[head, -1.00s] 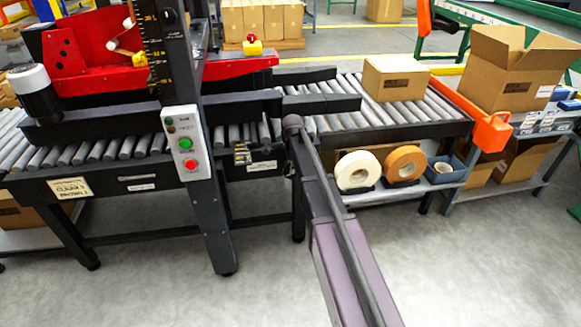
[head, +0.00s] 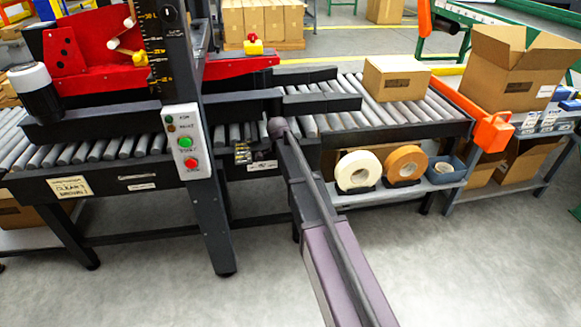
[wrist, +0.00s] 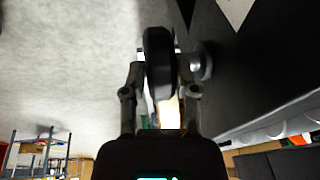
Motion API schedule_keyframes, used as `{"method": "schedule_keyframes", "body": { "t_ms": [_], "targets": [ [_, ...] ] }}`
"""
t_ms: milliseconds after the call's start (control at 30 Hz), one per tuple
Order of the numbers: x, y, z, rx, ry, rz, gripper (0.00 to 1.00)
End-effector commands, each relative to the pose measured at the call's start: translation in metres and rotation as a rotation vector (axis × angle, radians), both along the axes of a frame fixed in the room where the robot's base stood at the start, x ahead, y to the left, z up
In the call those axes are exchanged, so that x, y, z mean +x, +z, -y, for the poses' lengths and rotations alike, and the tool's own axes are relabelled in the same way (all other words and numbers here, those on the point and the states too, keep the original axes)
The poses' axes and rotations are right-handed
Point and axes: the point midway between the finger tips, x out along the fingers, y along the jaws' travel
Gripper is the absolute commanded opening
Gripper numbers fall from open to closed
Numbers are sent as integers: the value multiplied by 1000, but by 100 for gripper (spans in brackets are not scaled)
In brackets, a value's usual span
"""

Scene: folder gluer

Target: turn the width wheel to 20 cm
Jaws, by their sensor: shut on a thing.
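The width wheel (wrist: 158,52) shows edge-on in the wrist view as a dark, thick disc. A short metal shaft on its right side runs toward the dark machine body. My gripper (wrist: 160,72) has one finger on each side of the wheel and is shut on it. In the head view my arm reaches to the front of the folder gluer (head: 110,180), where the wheel and my fingers cannot be clearly made out. No width reading is legible.
A post with a yellow-marked scale (head: 153,45) and a button panel (head: 187,142) stands left of my arm. A roller conveyor (head: 400,108) carries a carton (head: 398,78). Tape rolls (head: 357,171) sit on the shelf below. The floor in front is clear.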

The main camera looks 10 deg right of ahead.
Motion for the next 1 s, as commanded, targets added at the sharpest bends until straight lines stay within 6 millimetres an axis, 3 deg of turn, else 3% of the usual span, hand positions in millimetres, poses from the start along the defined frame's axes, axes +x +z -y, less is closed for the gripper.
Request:
{"method": "schedule_keyframes", "body": {
  "t_ms": [400, 1000],
  "targets": [
    [-4, -9, -5, -297, -6, -11, 0],
    [-6, -7, -6, -300, -5, -13, 0]
  ]
}}
